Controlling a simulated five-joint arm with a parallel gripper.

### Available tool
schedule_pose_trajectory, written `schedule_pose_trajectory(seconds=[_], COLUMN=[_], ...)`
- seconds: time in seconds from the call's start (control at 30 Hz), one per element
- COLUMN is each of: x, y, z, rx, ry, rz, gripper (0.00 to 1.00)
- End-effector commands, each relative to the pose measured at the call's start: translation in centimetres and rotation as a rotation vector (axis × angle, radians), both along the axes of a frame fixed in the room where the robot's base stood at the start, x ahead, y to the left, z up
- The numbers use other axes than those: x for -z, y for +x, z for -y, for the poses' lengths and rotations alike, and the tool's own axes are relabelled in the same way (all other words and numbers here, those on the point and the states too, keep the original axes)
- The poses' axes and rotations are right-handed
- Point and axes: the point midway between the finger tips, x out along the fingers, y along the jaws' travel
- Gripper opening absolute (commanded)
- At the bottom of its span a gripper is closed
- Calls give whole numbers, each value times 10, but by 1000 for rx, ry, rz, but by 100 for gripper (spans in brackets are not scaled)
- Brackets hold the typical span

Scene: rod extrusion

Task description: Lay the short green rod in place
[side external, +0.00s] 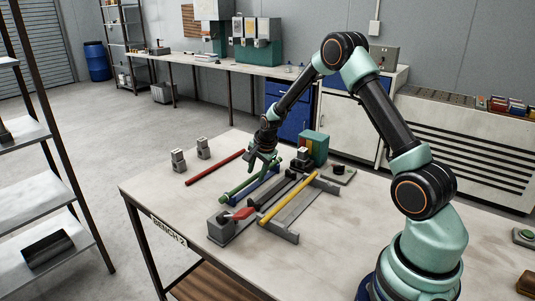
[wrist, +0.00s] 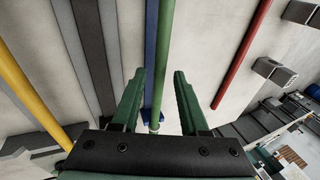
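The short green rod (side external: 236,192) lies along the blue holder (side external: 264,184) on the bench. In the wrist view the rod (wrist: 164,40) runs down between my fingers, with the blue holder (wrist: 150,50) showing along its left side and past its near end. My gripper (side external: 262,160) is over the rod's far part. Its two dark green fingers (wrist: 159,74) are apart, with a gap on each side of the rod. I cannot tell whether the rod is fully seated in the holder.
A yellow rod (side external: 288,199) lies across the grey fixture to the right, beside dark rails (side external: 276,193). A grey block with a red handle (side external: 238,214) stands at the front. A red rod (side external: 215,167) and two small grey blocks (side external: 178,160) are to the left. A green box (side external: 314,147) stands behind.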

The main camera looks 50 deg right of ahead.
Motion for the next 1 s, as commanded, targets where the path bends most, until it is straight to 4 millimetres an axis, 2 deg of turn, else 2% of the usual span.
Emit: schedule_pose_trajectory(seconds=[0.33, 0.47, 1.0], x=[-1, -9, -92], y=[0, -2, -34], z=[0, -1, -13], rx=[0, 0, 0], ry=[0, -1, -1], rz=[1, 3, 4], gripper=[53, 53, 53])
